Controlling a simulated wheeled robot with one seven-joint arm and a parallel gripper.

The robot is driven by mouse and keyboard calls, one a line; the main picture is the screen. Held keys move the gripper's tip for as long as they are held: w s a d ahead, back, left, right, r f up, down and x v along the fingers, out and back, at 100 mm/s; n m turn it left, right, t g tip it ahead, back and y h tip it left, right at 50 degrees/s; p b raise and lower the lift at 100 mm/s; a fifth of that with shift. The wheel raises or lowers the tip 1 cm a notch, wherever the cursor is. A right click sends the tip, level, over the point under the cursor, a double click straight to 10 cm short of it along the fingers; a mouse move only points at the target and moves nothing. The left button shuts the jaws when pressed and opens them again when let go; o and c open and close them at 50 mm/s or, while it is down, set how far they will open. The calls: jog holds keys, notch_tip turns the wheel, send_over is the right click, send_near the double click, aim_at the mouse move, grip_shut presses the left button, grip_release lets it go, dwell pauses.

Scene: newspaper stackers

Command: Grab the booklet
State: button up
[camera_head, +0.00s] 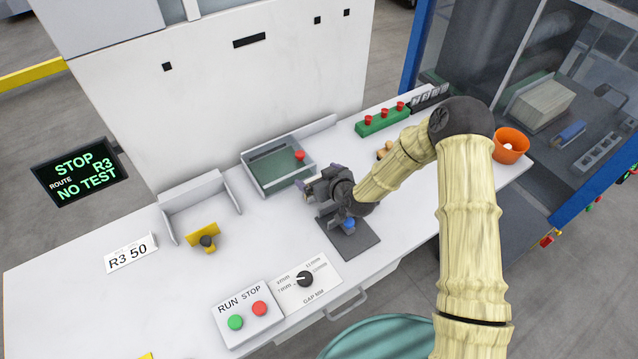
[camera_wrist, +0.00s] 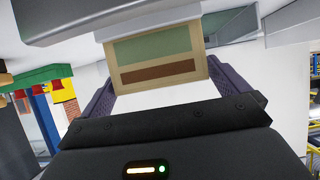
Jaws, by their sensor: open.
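The booklet is most likely the beige piece (camera_wrist: 192,42) with a green panel and a brown panel in the wrist view. It stands ahead of my gripper (camera_wrist: 156,88), with one purple-grey finger on each side. My gripper is open, and I cannot tell whether either finger touches the piece. In the head view my gripper (camera_head: 316,187) is low over the white table, right of the glass-topped tray (camera_head: 278,167). The booklet cannot be made out there; my gripper and wrist may hide it.
A dark plate (camera_head: 358,241) lies under my wrist. A RUN/STOP box (camera_head: 246,313) and gap dial panel (camera_head: 306,282) are at the front. A green button block (camera_head: 381,122) and orange bucket (camera_head: 510,144) stand behind and right. The table's left part has clear patches.

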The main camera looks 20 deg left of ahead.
jog(key=shift+c, duration=0.4)
jog(key=c, duration=0.7)
jog(key=shift+o, duration=0.2)
jog(key=shift+r, duration=0.15)
notch_tip(320, 180, up, 10)
jog(key=b, duration=0.2)
jog(key=shift+b, duration=0.4)
